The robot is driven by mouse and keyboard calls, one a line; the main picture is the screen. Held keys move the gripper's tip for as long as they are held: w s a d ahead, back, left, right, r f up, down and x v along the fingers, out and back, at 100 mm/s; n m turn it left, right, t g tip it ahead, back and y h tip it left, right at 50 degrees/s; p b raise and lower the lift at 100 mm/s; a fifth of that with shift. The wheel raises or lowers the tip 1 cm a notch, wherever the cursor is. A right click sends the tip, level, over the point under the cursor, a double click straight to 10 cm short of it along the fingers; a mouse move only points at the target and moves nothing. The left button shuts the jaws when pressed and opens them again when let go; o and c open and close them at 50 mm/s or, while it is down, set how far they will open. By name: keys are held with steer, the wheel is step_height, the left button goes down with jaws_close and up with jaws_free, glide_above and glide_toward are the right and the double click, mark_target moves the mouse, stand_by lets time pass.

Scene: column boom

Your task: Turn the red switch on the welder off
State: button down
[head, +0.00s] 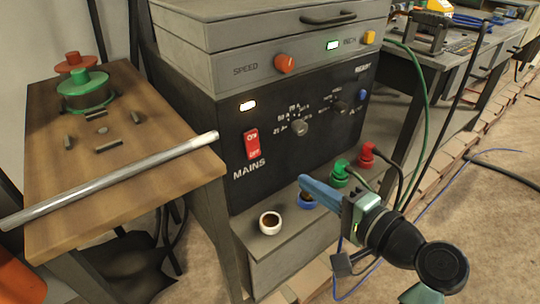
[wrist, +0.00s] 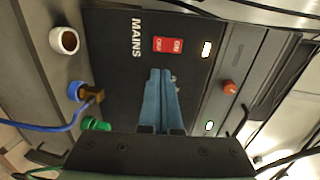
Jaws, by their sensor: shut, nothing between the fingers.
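The welder (head: 325,165) stands in the middle of the head view, with a black front panel. Its red switch (head: 251,144) is marked ON and OFF and sits above the word MAINS; in the wrist view the switch (wrist: 168,45) lies sideways. The mains lamp (head: 248,105) above it glows; it also shows in the wrist view (wrist: 206,49). My gripper (head: 304,181) has blue fingers, shut and empty. It is in front of the panel's lower part, right of the switch and apart from it. In the wrist view the fingers (wrist: 160,75) point toward the panel.
A white socket (head: 270,222), green plug (head: 340,172) and red plug (head: 367,155) sit on the welder's lower ledge. An orange knob (head: 285,63) is above.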

mark_target(256, 151)
steer(key=b+x, duration=0.4)
steer(key=x, duration=0.8)
steer(key=shift+w+a+f+b, duration=0.2)
steer(key=shift+w+a+b, duration=0.05)
steer(key=shift+w+b, duration=0.05)
steer(key=shift+w+a, duration=0.35)
steer(key=shift+w, duration=0.15)
steer(key=shift+f, duration=0.1)
steer(key=shift+w+a+f+t+b, duration=0.25)
steer(key=shift+f+b, duration=0.2)
steer(key=shift+b, duration=0.8)
steer(key=shift+r+y+p, duration=0.3)
steer(key=shift+r, duration=0.15)
steer(key=shift+s, duration=0.1)
